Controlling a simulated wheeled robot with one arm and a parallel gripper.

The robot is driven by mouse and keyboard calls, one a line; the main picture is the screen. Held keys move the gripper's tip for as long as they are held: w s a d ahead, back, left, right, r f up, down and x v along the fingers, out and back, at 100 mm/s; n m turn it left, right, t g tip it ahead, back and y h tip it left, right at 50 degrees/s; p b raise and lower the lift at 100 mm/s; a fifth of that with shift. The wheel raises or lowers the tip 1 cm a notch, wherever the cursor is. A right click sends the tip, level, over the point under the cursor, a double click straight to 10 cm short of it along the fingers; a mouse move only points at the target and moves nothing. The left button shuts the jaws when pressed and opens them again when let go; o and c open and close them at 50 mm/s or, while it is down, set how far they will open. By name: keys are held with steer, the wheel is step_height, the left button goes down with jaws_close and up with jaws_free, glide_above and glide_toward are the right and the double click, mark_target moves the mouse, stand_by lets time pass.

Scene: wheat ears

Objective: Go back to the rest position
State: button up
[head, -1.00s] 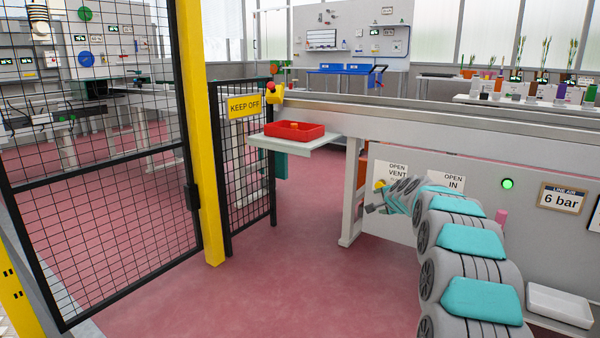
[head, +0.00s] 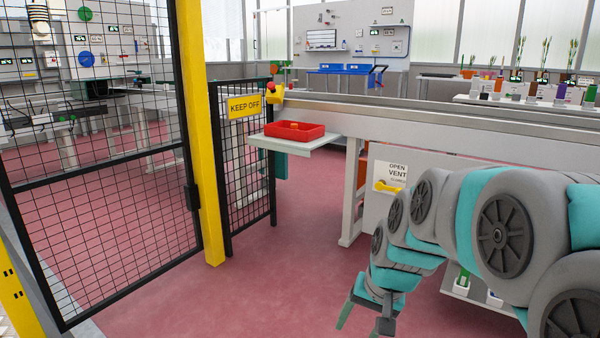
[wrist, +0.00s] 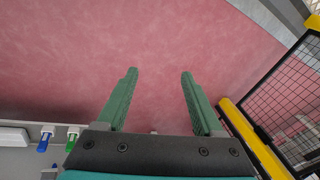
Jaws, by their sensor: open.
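My gripper (head: 362,324) hangs low in front of the bench, over the red floor, its fingers pointing down and to the left in the head view. In the wrist view my gripper (wrist: 158,74) shows two green fingers spread wide with only floor between them. It holds nothing. My grey and teal arm fills the lower right of the head view and hides part of the bench front. A yellow handle (head: 387,186) under the "OPEN VENT" label (head: 397,170) is clear of my gripper.
A red tray (head: 294,132) sits on a pale shelf (head: 300,147) at the bench end. A yellow post (head: 203,130) and mesh fence (head: 95,200) stand at the left. Blue and green items (wrist: 72,138) show at lower left in the wrist view. Floor between fence and bench is free.

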steer(key=s+d+f+n+g+h, duration=0.1)
steer(key=s+d+f+n+g, duration=0.1)
steer(key=s, duration=1.1)
steer(key=s+d+f+n+g+h, duration=0.1)
steer(key=s+d+f+g, duration=0.1)
steer(key=s, duration=1)
step_height(320, 180, up, 14)
steer(key=p, duration=1.4)
steer(key=shift+w, duration=0.2)
